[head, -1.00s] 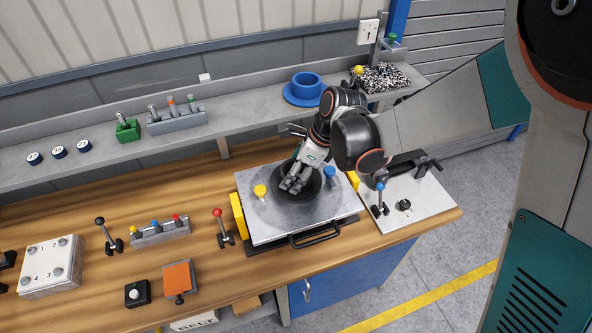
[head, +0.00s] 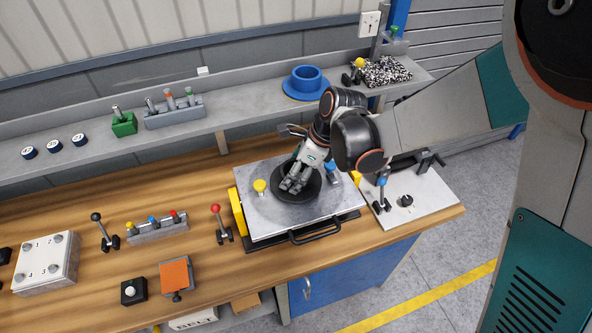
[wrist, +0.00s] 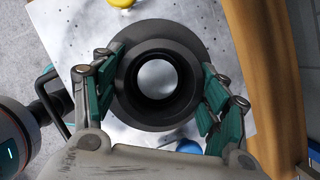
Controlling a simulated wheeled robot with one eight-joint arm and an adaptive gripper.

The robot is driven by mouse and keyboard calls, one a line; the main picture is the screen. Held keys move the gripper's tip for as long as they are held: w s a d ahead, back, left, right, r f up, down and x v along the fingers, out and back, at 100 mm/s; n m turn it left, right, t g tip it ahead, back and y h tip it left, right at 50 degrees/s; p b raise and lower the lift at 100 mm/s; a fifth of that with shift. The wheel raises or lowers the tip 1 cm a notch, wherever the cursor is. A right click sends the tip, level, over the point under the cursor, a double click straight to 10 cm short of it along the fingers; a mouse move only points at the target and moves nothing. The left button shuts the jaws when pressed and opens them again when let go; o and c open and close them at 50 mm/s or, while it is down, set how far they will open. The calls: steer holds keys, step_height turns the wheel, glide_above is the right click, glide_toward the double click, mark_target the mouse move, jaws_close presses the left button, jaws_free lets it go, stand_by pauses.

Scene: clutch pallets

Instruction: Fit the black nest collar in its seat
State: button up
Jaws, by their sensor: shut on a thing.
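The black nest collar (head: 311,190) is a dark round ring with a wide flange, over the middle of the grey metal pallet plate (head: 264,222). In the wrist view the collar (wrist: 160,117) faces me, with pale metal showing through its round hole. My gripper (head: 292,184) is shut on the collar; in the wrist view its teal-padded fingers (wrist: 162,68) lie on either side of it. The seat is hidden under the collar, and I cannot tell whether the collar touches the plate.
A yellow knob (head: 260,187) and a blue knob (head: 332,167) stand on the plate beside the collar. A black handle (head: 316,233) is at the pallet's front. A red-topped lever (head: 217,211) stands to the left. A blue collar-like part (head: 305,80) sits on the back shelf.

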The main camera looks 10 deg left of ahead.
steer(key=shift+f+b, duration=0.55)
steer(key=shift+f, duration=0.1)
steer(key=o, duration=1.3)
steer(key=shift+o, duration=1.2)
steer(key=shift+r, duration=0.15)
steer(key=shift+r+p, duration=2.15)
steer(key=shift+r, duration=1.3)
